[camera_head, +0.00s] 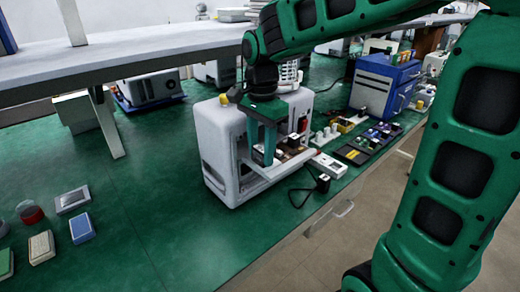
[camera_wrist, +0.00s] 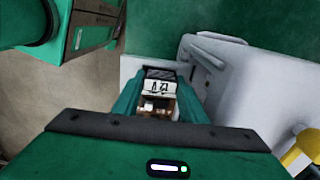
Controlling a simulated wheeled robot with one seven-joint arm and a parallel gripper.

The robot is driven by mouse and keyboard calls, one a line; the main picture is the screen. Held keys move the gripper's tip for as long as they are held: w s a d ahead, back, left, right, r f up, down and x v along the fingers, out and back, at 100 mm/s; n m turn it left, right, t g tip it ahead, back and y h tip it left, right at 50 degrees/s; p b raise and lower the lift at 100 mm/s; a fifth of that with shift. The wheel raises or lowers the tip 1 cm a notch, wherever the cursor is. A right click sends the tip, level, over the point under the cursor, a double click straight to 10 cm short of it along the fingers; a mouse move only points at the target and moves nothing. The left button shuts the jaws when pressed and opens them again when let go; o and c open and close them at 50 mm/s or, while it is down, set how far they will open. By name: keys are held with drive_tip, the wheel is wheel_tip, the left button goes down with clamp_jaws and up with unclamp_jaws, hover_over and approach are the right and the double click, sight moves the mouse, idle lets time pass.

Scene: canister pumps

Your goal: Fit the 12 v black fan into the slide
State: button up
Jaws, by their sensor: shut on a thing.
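My gripper (camera_head: 266,158) reaches down into the open front of a white canister pump (camera_head: 222,150). In the wrist view my gripper (camera_wrist: 160,105) has its two green fingers closed on a small part with a black grilled end and a white face, apparently the black fan (camera_wrist: 160,73). A pale ledge (camera_head: 268,180) along the pump's open front seems to belong to the slide. The fingers hide most of the seat, so I cannot tell whether the fan touches it.
A white box-like device (camera_head: 328,165) and a black plug with a cable (camera_head: 322,183) lie right of the pump. A dark tray of small parts (camera_head: 368,143) and a blue cabinet (camera_head: 384,85) stand beyond.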

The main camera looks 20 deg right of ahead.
sight(261, 149)
drive_tip(key=shift+s+f, duration=0.3)
drive_tip(key=shift+f, duration=0.4)
drive_tip(key=o, duration=1)
drive_tip(key=shift+s+r, duration=0.1)
drive_tip(key=shift+s, duration=0.05)
drive_tip(key=shift+w+r, duration=0.4)
drive_tip(key=shift+r, duration=0.2)
drive_tip(key=shift+w+r, duration=0.4)
drive_tip(key=shift+r, duration=0.2)
wheel_tip(261, 149, up, 11)
drive_tip(key=s+d+f+n, duration=0.2)
drive_tip(key=s+d+f, duration=0.3)
drive_tip(key=s, duration=0.3)
drive_tip(key=s+d+f+n, duration=0.3)
drive_tip(key=s+d+f, duration=0.3)
drive_tip(key=s, duration=0.2)
drive_tip(key=s+d+f+n, duration=0.3)
drive_tip(key=s+d+f, duration=0.3)
drive_tip(key=s, duration=0.2)
drive_tip(key=shift+s+f, duration=0.15)
drive_tip(key=shift+f, duration=0.05)
